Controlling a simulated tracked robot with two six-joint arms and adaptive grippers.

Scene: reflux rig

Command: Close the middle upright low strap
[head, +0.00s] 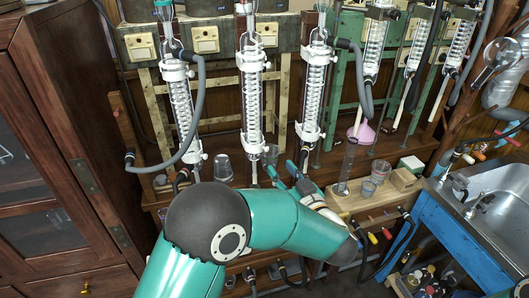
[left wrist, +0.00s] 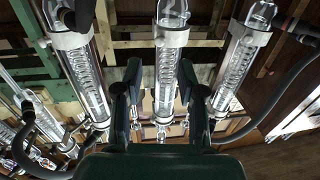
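Three glass coil condensers stand upright in a row on the left of the head view. The middle upright (head: 251,100) has a white low strap (head: 252,143) around its lower end; I cannot tell whether it is open or closed. My left gripper (head: 281,170) is below and slightly right of this strap, apart from it. In the left wrist view, its two dark fingers (left wrist: 160,100) are spread and empty, with the middle upright (left wrist: 168,75) seen beyond and between them. A white strap (left wrist: 170,39) shows above the fingertips there. My right gripper is not in view.
Neighbouring uprights (head: 180,105) and (head: 314,95) stand close on both sides. Grey hoses (head: 201,95) hang nearby. A glass beaker (head: 223,168), a measuring cylinder (head: 347,165) and a pink funnel (head: 362,132) stand on the bench. A sink (head: 482,200) is at right.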

